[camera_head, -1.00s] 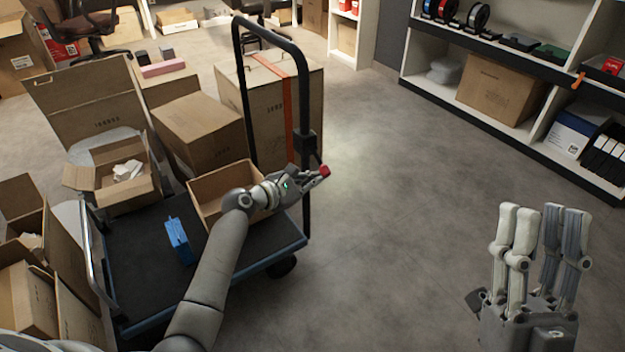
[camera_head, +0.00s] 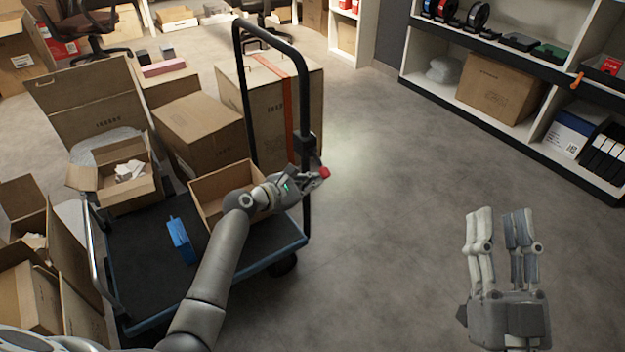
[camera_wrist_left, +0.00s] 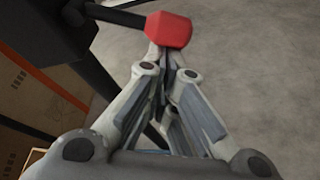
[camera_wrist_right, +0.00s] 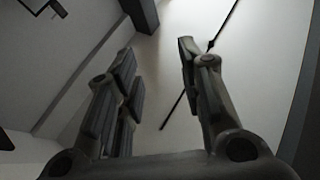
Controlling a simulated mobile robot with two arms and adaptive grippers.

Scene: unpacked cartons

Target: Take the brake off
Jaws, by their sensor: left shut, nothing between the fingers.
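The brake lever's red knob (camera_head: 325,173) sticks out to the right of the black push handle (camera_head: 304,95) of the cart. My left gripper (camera_head: 316,178) is at the knob, its fingers shut with nothing between them. In the left wrist view the red knob (camera_wrist_left: 168,30) sits just beyond the closed fingertips (camera_wrist_left: 165,62); whether they touch it I cannot tell. The lever's dark arm is partly hidden behind the knob and fingers. My right gripper (camera_head: 502,215) is raised over the floor at the right, open and empty.
The cart's dark deck (camera_head: 150,255) carries an open carton (camera_head: 222,190) and a blue object (camera_head: 181,240). A tall carton with an orange strap (camera_head: 270,110) stands behind the handle. Shelves (camera_head: 450,95) line the right. The floor between is clear.

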